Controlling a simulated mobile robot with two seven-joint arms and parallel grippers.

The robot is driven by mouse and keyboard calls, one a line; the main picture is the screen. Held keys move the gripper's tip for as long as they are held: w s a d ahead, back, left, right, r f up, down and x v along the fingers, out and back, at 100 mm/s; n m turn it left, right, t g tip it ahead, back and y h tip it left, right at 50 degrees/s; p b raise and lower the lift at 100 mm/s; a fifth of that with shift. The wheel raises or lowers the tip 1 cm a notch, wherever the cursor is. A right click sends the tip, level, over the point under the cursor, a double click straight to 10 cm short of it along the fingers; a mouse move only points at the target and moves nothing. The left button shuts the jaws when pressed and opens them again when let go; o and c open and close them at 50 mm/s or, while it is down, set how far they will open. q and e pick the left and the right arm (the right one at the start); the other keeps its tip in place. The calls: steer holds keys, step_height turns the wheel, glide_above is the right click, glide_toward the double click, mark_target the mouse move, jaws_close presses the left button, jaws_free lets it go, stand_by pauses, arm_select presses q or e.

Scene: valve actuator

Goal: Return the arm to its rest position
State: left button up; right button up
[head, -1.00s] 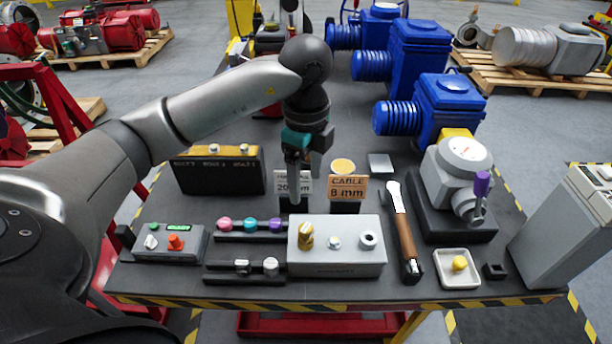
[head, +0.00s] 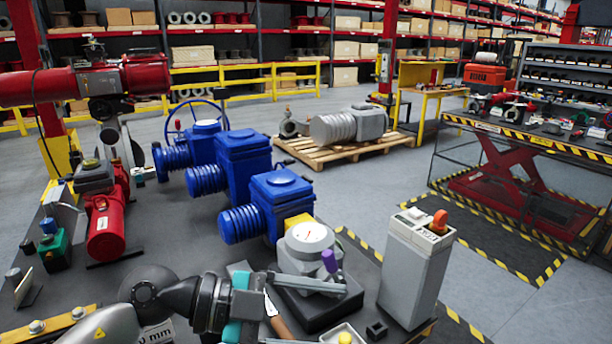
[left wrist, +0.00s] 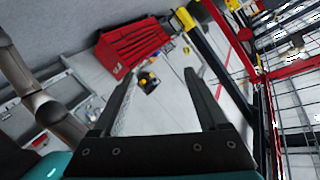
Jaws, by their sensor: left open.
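My left arm (head: 145,290) comes in low at the left of the head view and reaches right, over the dark worktable (head: 160,235). Its gripper (head: 325,312), with a teal band at its base, lies in front of the valve actuator with the round white dial (head: 308,236), at the bottom of the picture. I cannot tell whether it touches anything there. In the left wrist view the gripper (left wrist: 158,80) is open, its two dark fingers apart with nothing between them. My right gripper is not in view.
Blue actuators (head: 243,165) stand behind the dial. A grey box with an orange knob (head: 415,270) stands to the right. A red cylinder (head: 106,225) stands at the left. The wrist view shows a red tool cabinet (left wrist: 133,45) and open floor (left wrist: 160,105).

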arm_select(q)
step_height(320, 180, up, 6)
steer(key=d+n+t+h, duration=0.1)
steer(key=n+t+h, duration=0.1)
steer(key=t+h, duration=0.15)
steer(key=w+a+r+n+t+y, duration=0.3)
steer(key=w+a+n+t+y, duration=0.35)
steer(key=n+t, duration=0.6)
steer(key=a+f+n+g+y, duration=0.1)
steer(key=a+f+n+y, duration=0.8)
steer(key=a+f+y, duration=0.5)
steer(key=s+d+f+m+g+h, duration=0.1)
steer(key=s+f+g+h, duration=0.1)
steer(key=s+f+g, duration=1.45)
steer(key=s+f+t+b, duration=0.1)
steer(key=s+f+b, duration=0.2)
steer(key=f, duration=1.2)
steer(key=s+f+t+b, duration=0.1)
steer(key=s+f+b, duration=0.3)
steer(key=f, duration=1.2)
steer(key=s+a+f+b, duration=0.2)
steer(key=s+f+b, duration=0.3)
steer(key=s+f, duration=1)
step_height(320, 180, down, 3)
steer(key=shift+a+f+m+g, duration=0.15)
steer(key=shift+a+m+g, duration=0.05)
steer(key=shift+m+g, duration=0.2)
